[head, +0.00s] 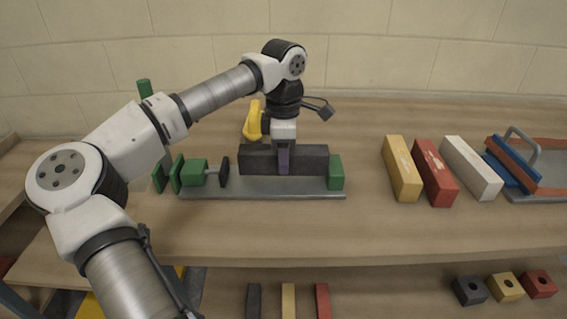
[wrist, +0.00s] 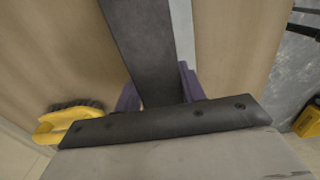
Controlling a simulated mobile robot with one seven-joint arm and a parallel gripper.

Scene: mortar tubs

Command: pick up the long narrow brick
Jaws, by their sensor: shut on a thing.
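A long narrow dark grey brick (head: 255,158) lies level over the grey bed of a green clamp (head: 193,173), between its left pad and its green end block (head: 336,173). My gripper (head: 283,165) comes down from above and its purple fingers are shut across the brick near its middle. In the wrist view the brick (wrist: 142,45) runs between the purple fingers (wrist: 157,98). Whether the brick rests on the bed or hangs just above it I cannot tell.
A yellow brush (head: 253,120) is behind the brick. Yellow (head: 402,170), red (head: 435,172) and white (head: 470,168) bricks lie to the right. A grey tray (head: 550,190) with red and blue pieces is at the far right. The bench front is clear.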

